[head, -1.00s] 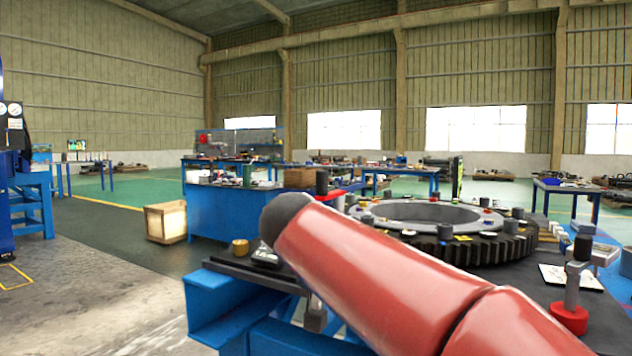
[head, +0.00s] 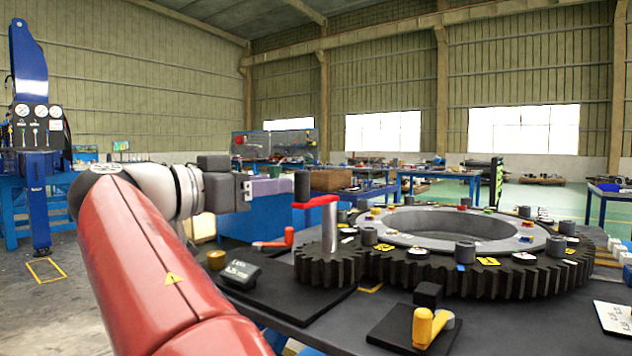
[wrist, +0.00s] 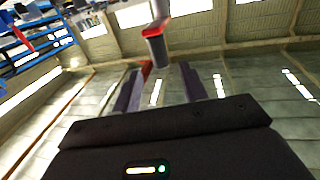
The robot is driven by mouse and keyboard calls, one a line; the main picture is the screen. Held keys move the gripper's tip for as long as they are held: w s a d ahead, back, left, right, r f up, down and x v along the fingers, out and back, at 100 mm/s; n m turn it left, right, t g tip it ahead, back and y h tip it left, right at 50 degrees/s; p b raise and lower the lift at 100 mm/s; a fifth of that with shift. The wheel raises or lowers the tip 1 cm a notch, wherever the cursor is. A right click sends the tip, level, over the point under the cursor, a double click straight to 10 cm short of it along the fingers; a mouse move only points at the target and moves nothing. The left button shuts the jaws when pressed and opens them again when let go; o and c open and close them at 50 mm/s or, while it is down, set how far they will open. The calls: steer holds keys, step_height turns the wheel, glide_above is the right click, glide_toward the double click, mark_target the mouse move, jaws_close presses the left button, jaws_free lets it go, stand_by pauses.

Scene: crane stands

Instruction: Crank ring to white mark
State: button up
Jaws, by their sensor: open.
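My gripper (head: 285,187) is open and points right at the black grip (head: 302,187) of the red crank arm (head: 316,202). In the wrist view the grip (wrist: 158,50) shows between and beyond the parted fingers (wrist: 160,80); I cannot tell whether they touch it. The crank sits on an upright silver shaft (head: 330,228) over a small dark pinion (head: 326,268). The pinion adjoins the large toothed ring (head: 470,280), which lies flat with a grey top. Several small white and yellow labels lie on the ring; I cannot tell which is the white mark.
A yellow handle (head: 428,326) stands on a black plate at the front. An orange-red lever (head: 275,243) and a dark labelled box (head: 236,274) lie left of the pinion. A white card (head: 614,319) is at the right. A blue press (head: 30,120) stands far left.

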mark_target(296, 181)
steer(key=p+x, duration=0.1)
steer(key=x, duration=0.6)
steer(key=shift+d, duration=0.15)
jaws_close()
